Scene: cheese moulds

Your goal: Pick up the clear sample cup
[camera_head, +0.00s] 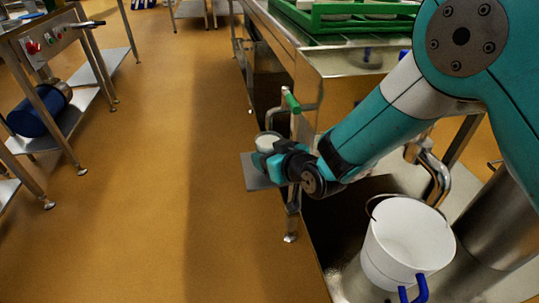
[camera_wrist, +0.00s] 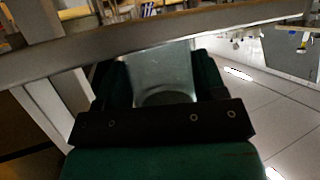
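The clear sample cup (camera_head: 267,139) looks pale and whitish in the head view, above a small grey shelf (camera_head: 251,172). My gripper (camera_head: 272,157) is at the cup, and its teal body hides the cup's lower part. In the wrist view the see-through cup (camera_wrist: 163,68) stands between the two dark fingers of my gripper (camera_wrist: 162,82). The fingers press close on both sides with no clear gap, so it looks shut on the cup. Whether the cup's base touches the shelf is hidden.
A green-handled valve (camera_head: 291,102) on a steel pipe stands just beyond my gripper. A steel table (camera_head: 350,62) carries a green rack (camera_head: 335,22). A white bucket (camera_head: 407,243) sits at the lower right. A metal bar (camera_wrist: 150,35) crosses the wrist view. The floor on the left is open.

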